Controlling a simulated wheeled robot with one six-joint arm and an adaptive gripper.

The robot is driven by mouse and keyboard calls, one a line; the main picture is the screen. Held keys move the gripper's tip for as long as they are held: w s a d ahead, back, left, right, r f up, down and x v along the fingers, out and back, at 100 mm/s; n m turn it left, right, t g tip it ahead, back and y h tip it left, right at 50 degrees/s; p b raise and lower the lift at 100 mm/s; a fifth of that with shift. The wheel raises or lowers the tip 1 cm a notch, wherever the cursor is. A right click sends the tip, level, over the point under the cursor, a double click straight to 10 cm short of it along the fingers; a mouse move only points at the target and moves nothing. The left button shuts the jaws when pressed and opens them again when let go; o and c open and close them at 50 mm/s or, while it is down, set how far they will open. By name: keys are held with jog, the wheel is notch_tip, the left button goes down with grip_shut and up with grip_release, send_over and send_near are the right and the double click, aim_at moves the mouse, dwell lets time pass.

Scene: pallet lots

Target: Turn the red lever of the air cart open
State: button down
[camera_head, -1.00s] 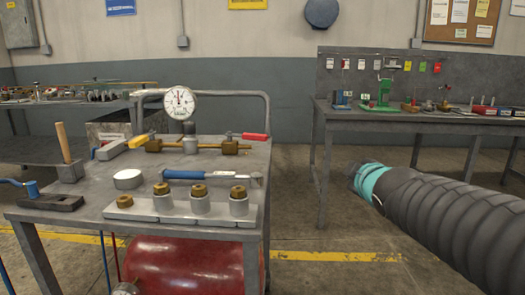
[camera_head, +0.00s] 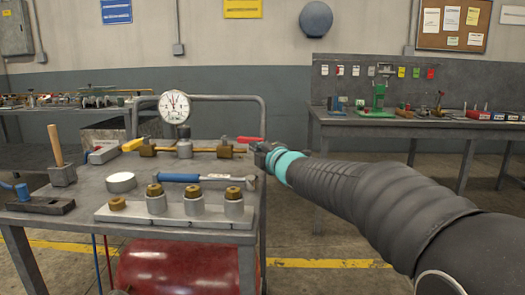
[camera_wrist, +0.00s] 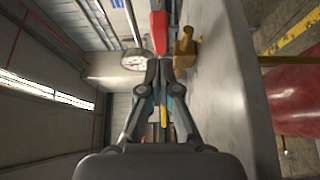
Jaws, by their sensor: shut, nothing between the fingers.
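The air cart (camera_head: 90,195) stands at the left with a brass pipe line along its top. The red lever (camera_head: 249,139) sits at the right end of that line, above a brass valve (camera_head: 227,149), and points right. My gripper (camera_head: 264,150) is at the cart's right edge, beside the lever's free end. In the wrist view my gripper (camera_wrist: 160,64) has its fingertips together, with the red lever (camera_wrist: 158,30) straight ahead of them. Tips and lever look very close; I cannot tell whether they touch. The brass valve (camera_wrist: 184,47) shows just right of the tips.
A pressure gauge (camera_head: 174,107) rises from the pipe, and a yellow lever (camera_head: 133,144) is at its left end. A blue-handled tool (camera_head: 180,177) and several brass-topped fittings lie in front. A workbench (camera_head: 420,125) stands behind my arm. Floor right of the cart is open.

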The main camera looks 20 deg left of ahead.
aim_at(258, 139)
jog(key=shift+x, duration=1.55)
jog(key=shift+w, duration=0.15)
jog(key=shift+w+d+r+p, duration=0.1)
jog(key=shift+w+d+p, duration=0.1)
jog(key=shift+w+p, duration=0.35)
jog(key=shift+w+d+p, duration=0.25)
jog(key=shift+w+p, duration=0.1)
jog(key=shift+w, duration=0.45)
